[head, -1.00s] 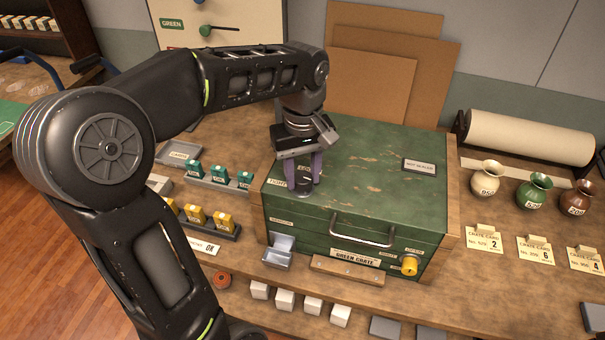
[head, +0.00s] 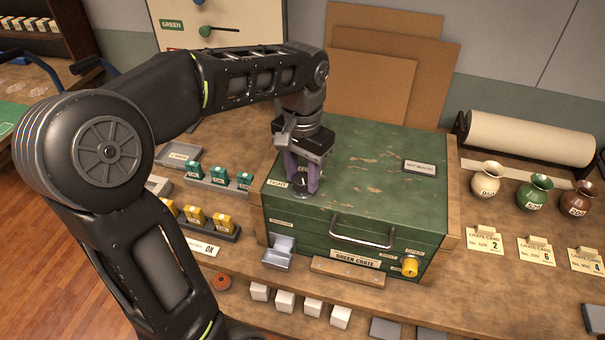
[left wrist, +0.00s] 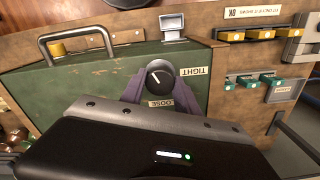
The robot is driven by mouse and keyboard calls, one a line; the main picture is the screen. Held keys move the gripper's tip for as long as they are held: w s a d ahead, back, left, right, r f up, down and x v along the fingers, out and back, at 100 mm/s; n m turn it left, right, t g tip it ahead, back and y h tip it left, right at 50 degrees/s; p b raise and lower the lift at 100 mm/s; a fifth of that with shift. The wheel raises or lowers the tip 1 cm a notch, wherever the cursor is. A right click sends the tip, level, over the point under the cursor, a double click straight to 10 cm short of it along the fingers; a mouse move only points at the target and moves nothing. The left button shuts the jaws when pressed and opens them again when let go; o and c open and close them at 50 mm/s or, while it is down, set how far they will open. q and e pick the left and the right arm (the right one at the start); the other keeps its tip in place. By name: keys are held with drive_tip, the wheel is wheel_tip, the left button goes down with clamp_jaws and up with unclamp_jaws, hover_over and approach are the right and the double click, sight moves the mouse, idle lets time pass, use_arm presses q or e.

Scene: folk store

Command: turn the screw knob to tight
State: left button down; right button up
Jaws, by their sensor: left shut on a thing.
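The screw knob (head: 302,188) is a dark round knob on the top of the green crate (head: 370,170), near its front left corner. In the left wrist view the knob (left wrist: 160,77) has a white pointer line slanting to the upper left. The TIGHT label (left wrist: 195,71) lies to its right there and the LOOSE label (left wrist: 161,103) below it, both upside down. My left gripper (head: 303,181) comes down from above with its purple fingers shut on the knob, one on each side. The far end of the pointer line is hard to make out. My right gripper is out of view.
A yellow knob (head: 409,265) and a metal handle (head: 362,233) are on the crate's front. Teal blocks (head: 219,177) and yellow blocks (head: 197,215) stand in racks at the left. Vases (head: 534,191) stand at the right. The crate top right of the gripper is mostly clear.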

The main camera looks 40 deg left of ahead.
use_arm(q)
drive_tip(key=m, duration=0.5)
drive_tip(key=shift+m, duration=0.3)
drive_tip(key=m, duration=1.1)
drive_tip(key=shift+m, duration=0.4)
drive_tip(key=m, duration=0.5)
drive_tip(key=shift+m+p, duration=0.35)
drive_tip(key=shift+m, duration=0.05)
drive_tip(key=c, duration=0.9)
unclamp_jaws()
